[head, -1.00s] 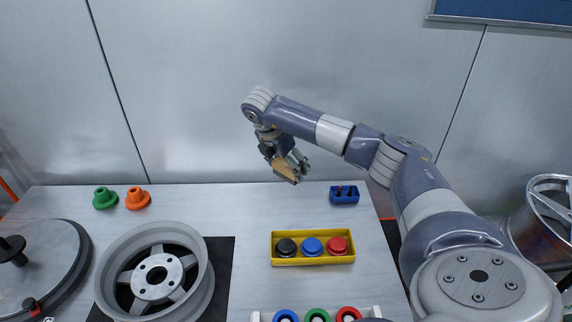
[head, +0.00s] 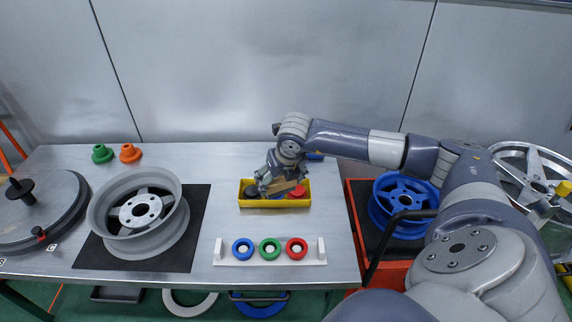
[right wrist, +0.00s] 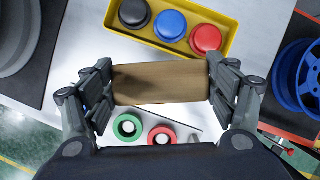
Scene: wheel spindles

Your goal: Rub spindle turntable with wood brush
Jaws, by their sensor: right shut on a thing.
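My right gripper (head: 281,184) is shut on the wood brush (right wrist: 160,84), a plain brown block held across between its fingers. In the head view the brush is in front of the yellow tray and partly hidden by the fingers. The right wrist view shows the brush apart from the tray. The spindle turntable (head: 32,219), a round grey disc with a dark rim and a black upright spindle (head: 20,188), is at the table's far left, well away from the brush. My left gripper is not in view.
A grey wheel (head: 137,245) on a black mat (head: 196,222) lies between turntable and brush. The yellow tray (head: 247,203) holds black, blue and red knobs. A white rack (head: 318,257) with coloured rings is in front. Orange (head: 130,154) and green (head: 102,154) spindle cones stand behind.

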